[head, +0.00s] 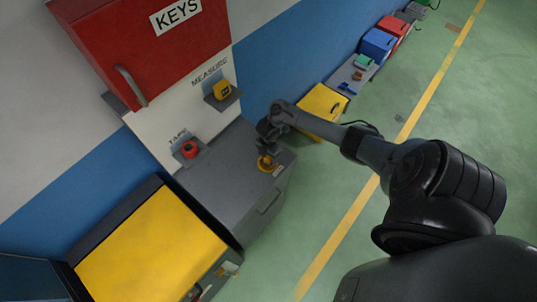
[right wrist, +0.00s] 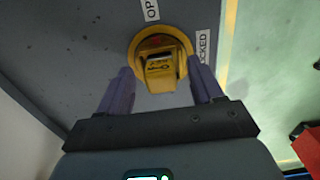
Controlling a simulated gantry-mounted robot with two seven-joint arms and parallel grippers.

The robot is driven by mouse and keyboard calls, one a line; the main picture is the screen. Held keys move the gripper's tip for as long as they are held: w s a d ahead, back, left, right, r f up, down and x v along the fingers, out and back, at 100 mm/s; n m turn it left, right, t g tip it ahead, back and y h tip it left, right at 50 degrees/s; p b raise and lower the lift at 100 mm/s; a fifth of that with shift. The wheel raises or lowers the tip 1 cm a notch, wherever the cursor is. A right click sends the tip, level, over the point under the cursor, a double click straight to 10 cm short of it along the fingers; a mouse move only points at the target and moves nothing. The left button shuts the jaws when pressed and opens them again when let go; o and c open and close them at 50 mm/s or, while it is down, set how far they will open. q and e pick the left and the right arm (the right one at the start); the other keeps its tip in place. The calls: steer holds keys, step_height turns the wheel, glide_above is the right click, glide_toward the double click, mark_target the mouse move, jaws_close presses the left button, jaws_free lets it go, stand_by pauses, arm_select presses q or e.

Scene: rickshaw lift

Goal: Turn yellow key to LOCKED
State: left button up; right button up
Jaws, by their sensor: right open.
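The yellow key (head: 266,164) sits on a round yellow base on top of the grey cabinet (head: 215,185). In the right wrist view the key (right wrist: 160,72) shows close up, with a dark slot and a small red mark on its base. A partly cut-off label starting "OP" (right wrist: 152,9) is above it, and one ending "CKED" (right wrist: 203,46) is at its upper right. My right gripper (right wrist: 161,80) is open, its two fingers on either side of the key with gaps visible. In the head view my right gripper (head: 267,150) is over the key. My left gripper is not seen.
A red KEYS cabinet (head: 150,50) hangs on the wall. Below it are a yellow tape measure (head: 222,89) and a red tape roll (head: 189,149) on small shelves. A yellow-topped box (head: 150,245) stands at lower left, a yellow bin (head: 322,108) behind. Green floor is clear at right.

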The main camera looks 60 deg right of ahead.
steer(key=c, duration=1.1)
steer(key=shift+r+m+p, duration=0.15)
steer(key=shift+m+p, duration=0.35)
steer(key=shift+p, duration=0.05)
steer(key=shift+s+m+p, duration=0.1)
steer(key=shift+m+p, duration=0.6)
steer(key=shift+p, duration=0.1)
steer(key=shift+m+p, duration=0.3)
steer(key=shift+m, duration=0.2)
